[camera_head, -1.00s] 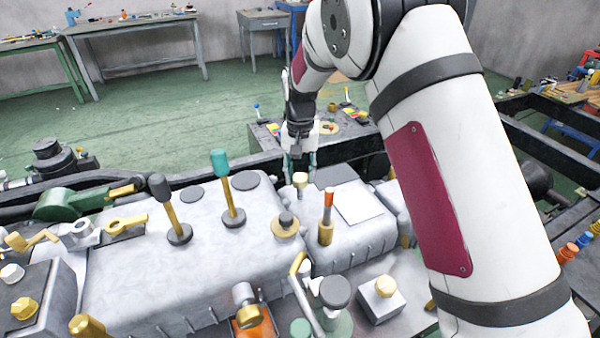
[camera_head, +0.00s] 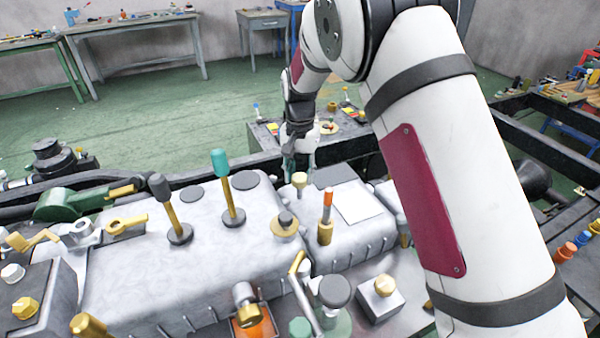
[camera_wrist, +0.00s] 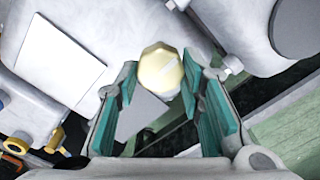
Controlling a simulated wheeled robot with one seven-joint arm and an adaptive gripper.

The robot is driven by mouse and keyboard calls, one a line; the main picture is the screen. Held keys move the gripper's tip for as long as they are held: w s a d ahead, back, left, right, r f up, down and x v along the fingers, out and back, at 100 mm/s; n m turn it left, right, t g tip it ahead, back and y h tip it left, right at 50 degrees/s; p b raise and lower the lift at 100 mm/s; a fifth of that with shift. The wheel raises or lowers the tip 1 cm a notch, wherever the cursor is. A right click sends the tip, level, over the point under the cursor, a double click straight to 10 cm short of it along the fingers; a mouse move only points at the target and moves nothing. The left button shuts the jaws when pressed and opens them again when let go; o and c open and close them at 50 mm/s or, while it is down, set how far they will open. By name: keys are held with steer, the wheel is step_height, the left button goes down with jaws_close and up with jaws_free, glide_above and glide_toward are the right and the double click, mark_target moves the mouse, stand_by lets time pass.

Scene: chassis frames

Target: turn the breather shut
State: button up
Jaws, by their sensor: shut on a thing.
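The breather is a pale gold faceted cap (camera_wrist: 160,72) in the wrist view. In the head view it shows as a small gold knob (camera_head: 299,180) at the far edge of the grey casing (camera_head: 265,205). My gripper (camera_wrist: 160,80) has its two green-padded fingers on either side of the cap, shut on it near their tips. In the head view my gripper (camera_head: 299,170) is just behind the cap, low over the casing's far edge.
A teal-topped lever (camera_head: 221,165), a black-topped lever (camera_head: 160,188) and an orange-topped lever (camera_head: 327,205) stand upright on the casing. A white plate (camera_head: 357,202) lies right of the breather. A dark chassis rail (camera_head: 210,174) runs behind.

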mark_target(300, 176)
steer(key=o, duration=1.2)
steer(key=shift+c, duration=0.2)
step_height(300, 176, up, 12)
